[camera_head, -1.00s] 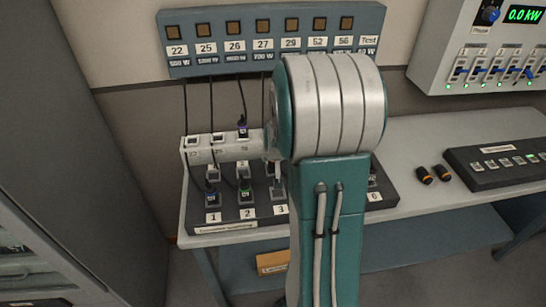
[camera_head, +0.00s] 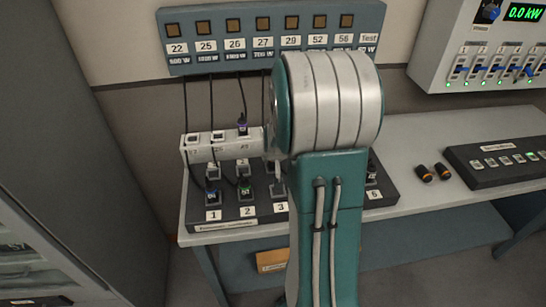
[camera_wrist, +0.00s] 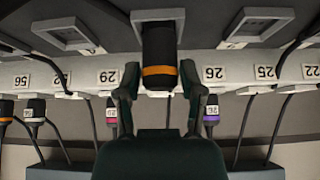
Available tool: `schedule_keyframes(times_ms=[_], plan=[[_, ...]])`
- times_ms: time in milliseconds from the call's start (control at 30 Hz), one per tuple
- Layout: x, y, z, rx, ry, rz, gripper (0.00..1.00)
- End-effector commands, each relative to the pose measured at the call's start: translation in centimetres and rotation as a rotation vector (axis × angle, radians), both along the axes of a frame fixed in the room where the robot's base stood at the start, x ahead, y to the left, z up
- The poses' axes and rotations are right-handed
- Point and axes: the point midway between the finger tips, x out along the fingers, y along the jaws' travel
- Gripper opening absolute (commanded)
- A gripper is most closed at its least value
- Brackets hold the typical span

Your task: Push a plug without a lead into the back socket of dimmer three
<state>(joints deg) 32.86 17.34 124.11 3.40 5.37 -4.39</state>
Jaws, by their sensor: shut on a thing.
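In the wrist view, which looks upside down, my gripper (camera_wrist: 161,92) is shut on a black plug (camera_wrist: 158,48) with an orange band. No lead shows on this plug. Its far end overlaps a pale-rimmed grey socket (camera_wrist: 158,14) at the top centre; I cannot tell how deep it sits. In the head view my arm hides the gripper and held plug. The dimmer unit (camera_head: 238,226) is a dark box on the table; its label 3 (camera_head: 281,207) shows just left of my arm.
Neighbouring sockets (camera_wrist: 70,34) and (camera_wrist: 257,22) flank the held plug. A pale numbered strip (camera_head: 226,151) with hanging leads stands behind the dimmer unit. Two loose black-and-orange plugs (camera_head: 425,173) and (camera_head: 443,171) lie right of it, beside a dark switch box (camera_head: 497,160).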

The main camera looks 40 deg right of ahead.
Motion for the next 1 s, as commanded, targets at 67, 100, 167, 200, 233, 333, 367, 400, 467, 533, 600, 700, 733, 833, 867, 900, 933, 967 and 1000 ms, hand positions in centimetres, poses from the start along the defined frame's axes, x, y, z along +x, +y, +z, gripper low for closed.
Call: schedule_keyframes(times_ms=[67, 100, 167, 200, 233, 333, 367, 400, 467, 533, 600, 700, 733, 833, 867, 900, 933, 967, 1000], plan=[[-0.07, 0.07, -0.17, 0.002, 0.003, 0.0, 0.01], [-0.08, 0.07, -0.19, 0.003, 0.004, 0.0, 0.01], [-0.09, 0.08, -0.19, 0.003, 0.004, 0.0, 0.01], [-0.1, 0.08, -0.21, 0.003, 0.005, 0.0, 0.01], [-0.1, 0.08, -0.21, 0.003, 0.005, 0.0, 0.01], [-0.12, 0.1, -0.24, 0.004, 0.006, 0.0, 0.01], [-0.12, 0.1, -0.24, 0.004, 0.006, 0.0, 0.01], [-0.13, 0.1, -0.26, 0.004, 0.006, 0.0, 0.64], [-0.12, 0.1, -0.26, 0.004, 0.006, 0.0, 0.91], [-0.1, 0.09, -0.22, 0.003, 0.005, 0.0, 0.91], [-0.09, 0.08, -0.18, 0.003, 0.004, 0.0, 0.91], [-0.07, 0.07, -0.15, 0.002, 0.003, 0.0, 0.91], [-0.07, 0.07, -0.15, 0.002, 0.003, 0.0, 0.91], [-0.07, 0.07, -0.13, 0.002, 0.003, 0.0, 0.91], [-0.08, 0.06, -0.1, 0.002, 0.003, 0.0, 0.91], [-0.11, 0.09, 0.0, 0.002, 0.003, 0.0, 0.91], [-0.17, 0.13, 0.14, 0.002, 0.003, 0.0, 0.91], [-0.24, 0.17, 0.32, 0.001, 0.002, 0.0, 0.91], [-0.39, 0.27, 0.62, 0.001, 0.002, 0.0, 0.91]])
